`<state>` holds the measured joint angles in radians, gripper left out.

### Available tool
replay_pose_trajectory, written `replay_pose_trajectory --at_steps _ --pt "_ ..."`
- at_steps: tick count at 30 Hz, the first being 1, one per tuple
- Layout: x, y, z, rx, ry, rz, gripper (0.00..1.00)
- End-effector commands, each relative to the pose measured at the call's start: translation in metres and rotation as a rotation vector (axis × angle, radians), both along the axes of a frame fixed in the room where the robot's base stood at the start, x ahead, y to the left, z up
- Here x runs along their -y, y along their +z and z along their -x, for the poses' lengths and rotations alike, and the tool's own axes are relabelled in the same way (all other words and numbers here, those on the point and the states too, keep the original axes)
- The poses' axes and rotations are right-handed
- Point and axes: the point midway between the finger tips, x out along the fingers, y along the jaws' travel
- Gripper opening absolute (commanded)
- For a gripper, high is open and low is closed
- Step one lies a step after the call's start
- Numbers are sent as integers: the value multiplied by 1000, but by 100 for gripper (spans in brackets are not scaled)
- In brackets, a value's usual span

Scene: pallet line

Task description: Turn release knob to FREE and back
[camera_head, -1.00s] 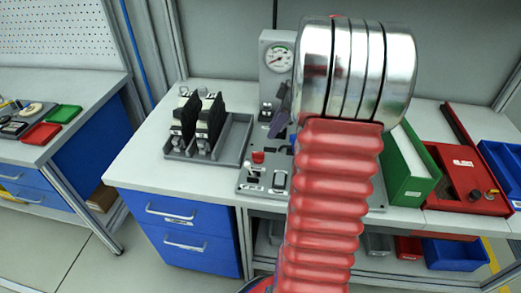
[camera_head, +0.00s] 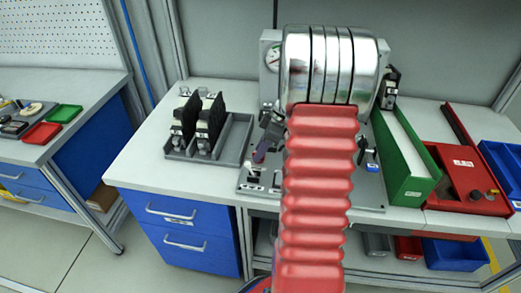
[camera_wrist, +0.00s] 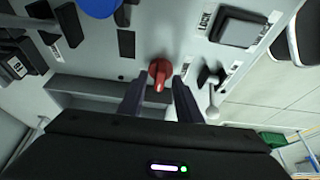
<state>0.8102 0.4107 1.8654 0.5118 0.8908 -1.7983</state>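The red release knob (camera_wrist: 159,70) shows in the wrist view on a grey panel (camera_wrist: 172,30), with its pointer toward the bottom of the picture. My gripper (camera_wrist: 160,88) is open, with one dark finger on each side of the knob and a gap to it on both sides. I cannot tell whether the fingertips reach down to its depth. In the head view my gripper (camera_head: 262,150) is over the left part of the panel (camera_head: 367,190) and hides most or all of the knob. No FREE mark can be read.
A white ball-ended lever (camera_wrist: 212,112) stands close to the right finger, and a blue button (camera_wrist: 98,5) is at the wrist view's top. Left of the panel is a grey rack (camera_head: 236,135) with dark parts. A green bin (camera_head: 408,185) stands to the right.

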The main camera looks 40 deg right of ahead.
Motion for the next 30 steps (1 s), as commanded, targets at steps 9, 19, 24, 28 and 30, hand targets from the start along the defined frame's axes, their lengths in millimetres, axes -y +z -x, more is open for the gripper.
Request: replay_pose_trajectory --at_steps 9,19,24,28,30 --pt "1 0 1 0 -1 0 23" --pt "1 0 1 0 -2 0 0" --pt "1 0 1 1 -3 1 0" --pt "1 1 1 0 -7 0 0" --pt "1 1 1 0 -14 0 0"
